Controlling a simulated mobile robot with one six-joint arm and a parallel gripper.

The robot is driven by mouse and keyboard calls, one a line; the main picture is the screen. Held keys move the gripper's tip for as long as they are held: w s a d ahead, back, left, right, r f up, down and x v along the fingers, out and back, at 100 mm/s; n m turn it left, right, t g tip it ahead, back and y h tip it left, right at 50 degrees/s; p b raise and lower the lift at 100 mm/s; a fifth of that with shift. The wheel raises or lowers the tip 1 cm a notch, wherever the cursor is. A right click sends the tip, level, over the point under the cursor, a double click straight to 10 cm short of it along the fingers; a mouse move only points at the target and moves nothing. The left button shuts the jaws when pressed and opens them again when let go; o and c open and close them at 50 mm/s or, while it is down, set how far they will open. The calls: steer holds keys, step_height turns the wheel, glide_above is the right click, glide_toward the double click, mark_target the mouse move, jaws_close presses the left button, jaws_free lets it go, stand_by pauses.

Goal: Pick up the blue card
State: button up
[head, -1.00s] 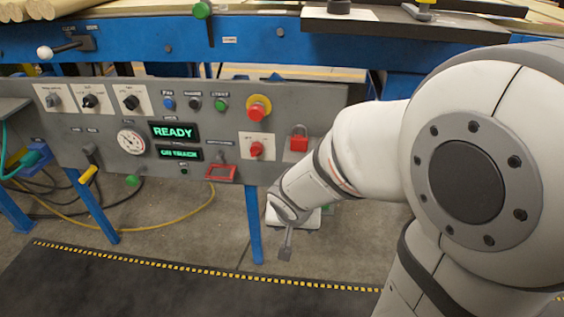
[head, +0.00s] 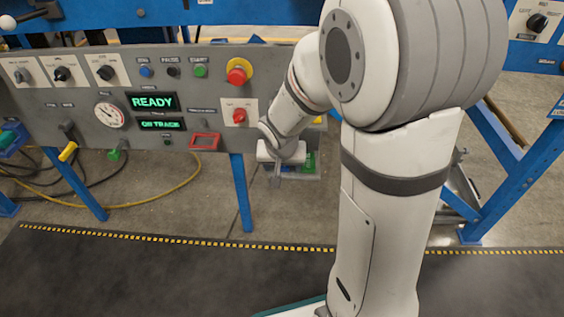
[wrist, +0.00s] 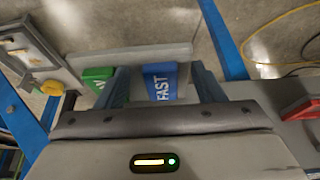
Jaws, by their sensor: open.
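The blue card (wrist: 161,80), with white letters reading FAST, shows in the wrist view in a grey holder (wrist: 130,58). My gripper (wrist: 160,74) is open, with one finger on each side of the blue card in this view. I see no contact, and I cannot tell how deep the fingers reach. The card's lower part is hidden by my gripper body. In the head view my gripper (head: 277,180) is low beside the panel's right end and partly hides the holder.
A green card (wrist: 97,79) stands left of the blue one, close to my left finger. The grey control panel (head: 70,115) has a red frame (head: 205,142) and knobs near my arm. Blue legs (head: 240,190) stand close by. The floor in front is clear.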

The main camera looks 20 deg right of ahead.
steer(key=shift+c, duration=0.3)
steer(key=c, duration=1)
steer(key=shift+r, duration=0.15)
